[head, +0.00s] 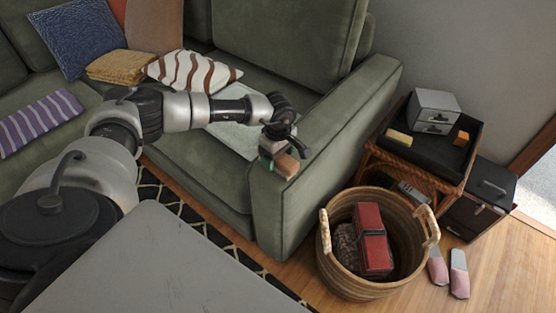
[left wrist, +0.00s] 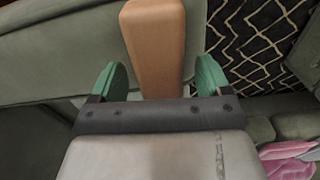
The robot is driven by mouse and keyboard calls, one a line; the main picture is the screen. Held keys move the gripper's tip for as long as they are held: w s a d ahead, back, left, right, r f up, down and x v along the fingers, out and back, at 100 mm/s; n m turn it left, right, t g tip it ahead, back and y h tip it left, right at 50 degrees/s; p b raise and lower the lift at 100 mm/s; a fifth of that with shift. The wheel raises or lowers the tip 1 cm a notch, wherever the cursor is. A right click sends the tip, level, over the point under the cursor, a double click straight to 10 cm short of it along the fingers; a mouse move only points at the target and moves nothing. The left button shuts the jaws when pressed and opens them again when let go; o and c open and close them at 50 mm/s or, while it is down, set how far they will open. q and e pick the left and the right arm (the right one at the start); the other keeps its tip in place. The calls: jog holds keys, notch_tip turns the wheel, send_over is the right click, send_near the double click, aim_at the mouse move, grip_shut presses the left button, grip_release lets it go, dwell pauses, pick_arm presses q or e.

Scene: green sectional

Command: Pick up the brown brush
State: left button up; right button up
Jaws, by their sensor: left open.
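The brown brush (head: 287,166) is at the front end of the green sofa's right armrest (head: 335,118). In the left wrist view the brush (left wrist: 155,42) is a smooth, light brown block. Its near end lies between the two green fingers of my left gripper (left wrist: 158,76), with a gap visible on each side. In the head view my left gripper (head: 284,153) is open right at the brush and partly covers it. Bristles are not visible. My right gripper is not in view.
A wicker basket (head: 335,268) with a red object (head: 372,237) stands on the floor right of the armrest. Behind it is a black-topped side table (head: 432,156) with a grey drawer box (head: 434,110). Pink slippers (head: 458,274) lie beside the basket. Cushions sit on the sofa at left.

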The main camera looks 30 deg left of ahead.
aim_at(282, 155)
pick_arm(q)
jog(key=c, duration=1)
jog(key=shift+c, duration=0.2)
jog(key=shift+r, duration=0.1)
jog(key=shift+r, duration=0.5)
jog(key=r, duration=0.1)
jog(key=d+r, duration=0.1)
jog(key=r, duration=0.1)
jog(key=shift+w+d+r, duration=0.1)
jog(key=shift+w+r, duration=0.1)
jog(key=shift+r, duration=0.1)
jog(key=w+d+r, duration=0.3)
jog(key=d+r, duration=0.3)
jog(key=d, duration=0.4)
jog(key=shift+r, duration=0.15)
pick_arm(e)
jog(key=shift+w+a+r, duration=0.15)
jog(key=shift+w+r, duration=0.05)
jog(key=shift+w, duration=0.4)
